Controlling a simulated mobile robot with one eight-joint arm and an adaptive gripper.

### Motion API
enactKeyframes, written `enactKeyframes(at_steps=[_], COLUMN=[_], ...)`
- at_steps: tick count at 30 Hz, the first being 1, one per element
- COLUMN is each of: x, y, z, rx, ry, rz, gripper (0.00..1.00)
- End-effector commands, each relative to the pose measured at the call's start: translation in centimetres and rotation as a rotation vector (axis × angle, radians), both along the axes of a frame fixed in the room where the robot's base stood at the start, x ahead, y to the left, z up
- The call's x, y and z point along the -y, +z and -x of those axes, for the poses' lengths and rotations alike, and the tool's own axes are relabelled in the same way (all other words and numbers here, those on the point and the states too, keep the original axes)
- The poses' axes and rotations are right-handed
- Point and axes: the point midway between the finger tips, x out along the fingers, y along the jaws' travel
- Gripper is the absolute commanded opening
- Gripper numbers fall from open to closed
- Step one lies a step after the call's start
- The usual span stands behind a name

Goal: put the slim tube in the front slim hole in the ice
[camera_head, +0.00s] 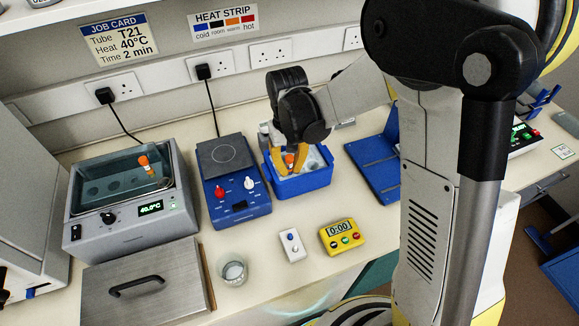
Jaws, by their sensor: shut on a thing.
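My gripper (288,165) points down over the blue ice box (302,188), its yellow fingers shut on a slim tube (289,159). Only the tube's orange-red top shows between the fingers; its lower part is hidden. The pale ice (315,163) fills the box. The holes in the ice are mostly hidden by my gripper, so I cannot tell whether the tube is in a hole or above one.
A water bath (130,225) at the left holds another orange-capped tube (145,161). A blue hotplate (233,200) stands left of the ice box. A blue rack (371,165) lies right of it. A yellow timer (342,236), white switch box (292,245) and glass beaker (233,272) stand in front.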

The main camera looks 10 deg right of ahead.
Motion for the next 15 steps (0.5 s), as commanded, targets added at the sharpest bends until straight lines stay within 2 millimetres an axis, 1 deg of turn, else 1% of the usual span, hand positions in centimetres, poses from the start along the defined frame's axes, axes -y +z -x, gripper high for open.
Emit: enactKeyframes(at_steps=[3,4,6,15], x=[0.0,0.0,0.0,-0.02], y=[0.04,0.04,0.04,0.31], z=[0.0,0.0,0.01,-0.01], rx=[0.0,0.0,0.0,0.0], ry=[0.0,0.0,0.0,0.0], rz=[0.0,0.0,0.0,0.0], gripper=[0.0,0.16,0.34,0.34])
